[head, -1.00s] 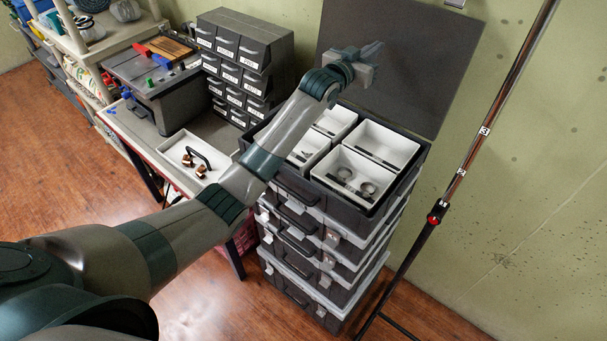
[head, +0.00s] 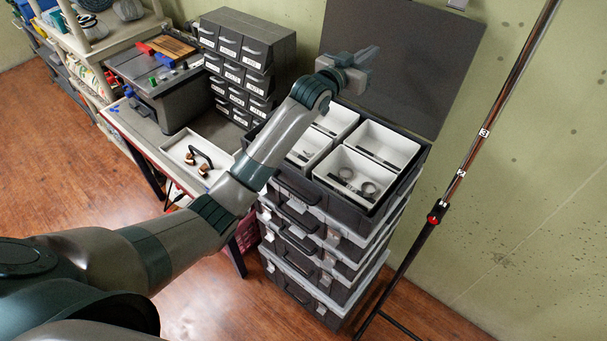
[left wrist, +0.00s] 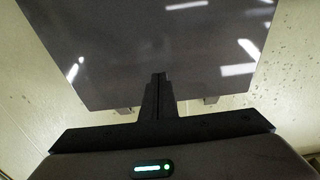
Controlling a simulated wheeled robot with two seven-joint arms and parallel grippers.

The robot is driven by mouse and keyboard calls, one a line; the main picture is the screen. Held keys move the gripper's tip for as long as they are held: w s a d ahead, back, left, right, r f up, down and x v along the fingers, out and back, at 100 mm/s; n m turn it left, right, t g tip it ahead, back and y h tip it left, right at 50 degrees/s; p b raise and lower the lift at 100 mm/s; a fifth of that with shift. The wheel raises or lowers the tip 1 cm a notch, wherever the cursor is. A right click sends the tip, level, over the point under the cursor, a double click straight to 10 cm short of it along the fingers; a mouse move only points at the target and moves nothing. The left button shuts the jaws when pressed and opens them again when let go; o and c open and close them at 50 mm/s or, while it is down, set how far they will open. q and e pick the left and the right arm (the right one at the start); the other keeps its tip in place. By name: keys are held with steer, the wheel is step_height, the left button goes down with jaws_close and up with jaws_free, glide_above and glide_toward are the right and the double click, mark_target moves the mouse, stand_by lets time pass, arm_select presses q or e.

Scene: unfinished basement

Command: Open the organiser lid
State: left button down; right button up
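The organiser (head: 345,208) is the top dark case of a stack, with white bins inside. Its dark lid (head: 410,65) stands raised and upright at the back, against the wall side, and the bins are uncovered. My left gripper (head: 364,58) is above the bins, in front of the lid's left part. In the left wrist view the lid (left wrist: 150,45) fills the upper middle, and the gripper fingers (left wrist: 158,88) are together with nothing visible between them. Whether the fingertips touch the lid I cannot tell. My right gripper is not in view.
Bins hold small metal rings. More cases (head: 310,265) are stacked below. A drawer cabinet (head: 245,60) and a white tray (head: 180,148) stand on the bench at left. A slanted pole (head: 470,150) stands close on the right. Wooden floor is free in front.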

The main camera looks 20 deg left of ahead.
arm_select(q)
steer(key=r+v, duration=0.1)
steer(key=v, duration=1.1)
steer(key=shift+s+r, duration=0.3)
steer(key=shift+r, duration=0.1)
stand_by(0.7)
steer(key=shift+a, duration=0.1)
steer(key=b+v, duration=0.3)
steer(key=v, duration=1.4)
steer(key=shift+s+b, duration=0.2)
steer(key=shift+b, duration=0.2)
